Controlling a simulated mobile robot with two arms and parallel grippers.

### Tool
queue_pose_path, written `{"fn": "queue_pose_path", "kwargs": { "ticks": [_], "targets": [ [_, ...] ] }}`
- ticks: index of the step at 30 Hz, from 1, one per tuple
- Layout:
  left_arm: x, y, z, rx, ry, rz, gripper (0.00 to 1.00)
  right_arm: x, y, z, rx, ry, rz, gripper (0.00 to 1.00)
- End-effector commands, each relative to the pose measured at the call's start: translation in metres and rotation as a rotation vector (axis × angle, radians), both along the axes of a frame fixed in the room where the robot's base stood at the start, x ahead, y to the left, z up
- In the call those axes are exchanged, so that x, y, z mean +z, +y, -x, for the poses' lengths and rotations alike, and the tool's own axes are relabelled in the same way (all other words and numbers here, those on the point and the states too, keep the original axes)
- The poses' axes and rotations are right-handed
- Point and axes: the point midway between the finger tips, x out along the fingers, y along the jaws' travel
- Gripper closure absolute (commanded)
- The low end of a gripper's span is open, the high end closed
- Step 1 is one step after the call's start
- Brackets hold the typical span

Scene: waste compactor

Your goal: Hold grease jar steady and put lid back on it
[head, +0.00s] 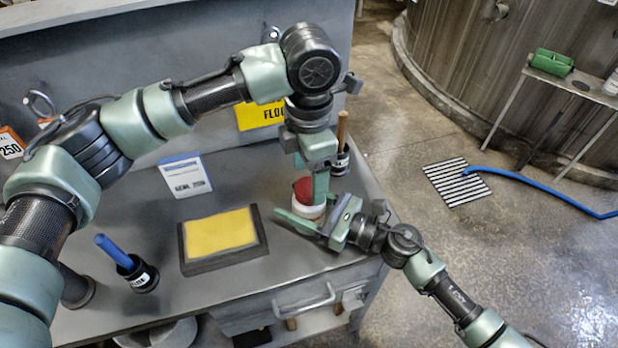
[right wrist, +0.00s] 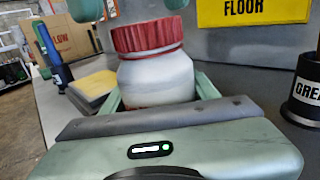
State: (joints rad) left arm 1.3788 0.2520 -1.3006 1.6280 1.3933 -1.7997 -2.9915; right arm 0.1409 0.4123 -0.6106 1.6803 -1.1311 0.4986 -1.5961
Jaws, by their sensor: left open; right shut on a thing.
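The white grease jar (head: 312,212) stands near the right end of the grey bench. My right gripper (head: 316,216) is shut on its body from the front right. In the right wrist view, the jar (right wrist: 155,80) is upright between the two green fingers. The red ribbed lid (right wrist: 148,36) rests on top of the jar. It also shows in the head view (head: 303,189); whether it is screwed tight cannot be told. My left gripper (head: 309,178) points down over the lid, open. Its fingertips show at the top of the right wrist view, above the lid's sides.
A yellow pad in a dark tray (head: 220,233) lies left of the jar. A white card (head: 186,175) stands behind it. A black holder with a blue-handled tool (head: 138,273) is front left. A black holder (right wrist: 304,100) with a wooden handle stands close right of the jar.

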Motion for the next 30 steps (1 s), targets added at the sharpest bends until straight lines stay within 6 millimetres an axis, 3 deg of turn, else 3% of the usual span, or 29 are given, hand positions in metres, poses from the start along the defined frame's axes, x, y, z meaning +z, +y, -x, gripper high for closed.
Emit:
{"fn": "queue_pose_path", "kwargs": {
  "ticks": [6, 17, 23, 30],
  "targets": [
    [0.025, -0.001, 0.000, 0.000, -0.001, 0.002, 0.29, 0.000, 0.000, 0.000, 0.000, 0.000, -0.001, 1.00],
    [0.025, 0.000, 0.000, 0.033, 0.000, 0.001, 0.33, 0.001, 0.000, 0.000, 0.000, 0.000, -0.001, 1.00],
    [0.028, 0.000, 0.000, 0.317, -0.001, 0.000, 0.33, 0.001, 0.000, 0.000, 0.000, 0.000, -0.001, 1.00],
    [0.034, 0.000, 0.000, 0.896, -0.003, 0.000, 0.33, 0.001, 0.000, 0.000, 0.000, 0.000, -0.001, 1.00]
  ]
}}
